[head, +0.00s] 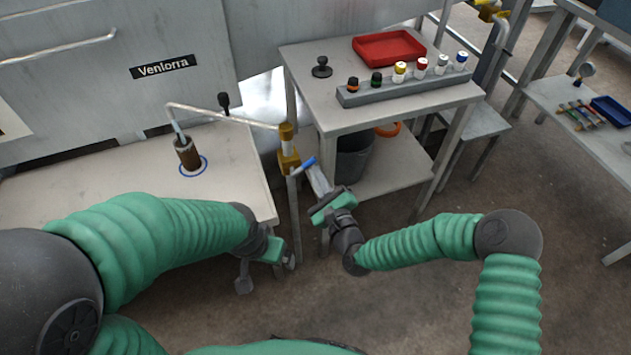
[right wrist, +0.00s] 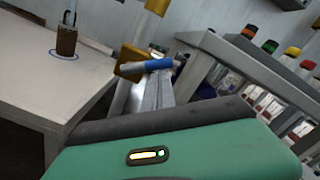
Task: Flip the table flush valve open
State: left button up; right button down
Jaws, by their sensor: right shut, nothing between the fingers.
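The flush valve is a brass fitting (head: 287,150) at the front right corner of the left table, with a short blue handle (head: 303,166) sticking out to its right. In the right wrist view the brass body (right wrist: 140,55) and blue handle (right wrist: 145,67) are just beyond my fingers. My right gripper (head: 317,178) is shut and empty, its fingertips close to the handle; I cannot tell whether they touch it. My left gripper (head: 268,268) hangs low in front of the left table, away from the valve, its fingers too unclear to read.
A thin pipe runs from the valve over the left table (head: 235,168) to a brown cylinder (head: 188,153) in a blue ring. To the right, a side table (head: 320,108) bears a grey rack of vials (head: 405,90) and a red tray (head: 388,47). A dark bin (head: 353,158) stands below.

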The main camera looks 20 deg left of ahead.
aim_at(305, 169)
jog(key=r+n+p, duration=0.1)
jog(key=n, duration=0.2)
jog(key=s+a+r+n+p, duration=0.1)
jog(key=n, duration=0.2)
jog(key=a+r+n+p, duration=0.1)
jog(key=n+p, duration=0.1)
jog(key=n, duration=0.1)
jog(key=shift+s+a+r, duration=0.2)
jog(key=shift+s+r, duration=0.1)
jog(key=shift+r, duration=0.05)
jog(key=shift+a, duration=0.15)
dwell(0.3)
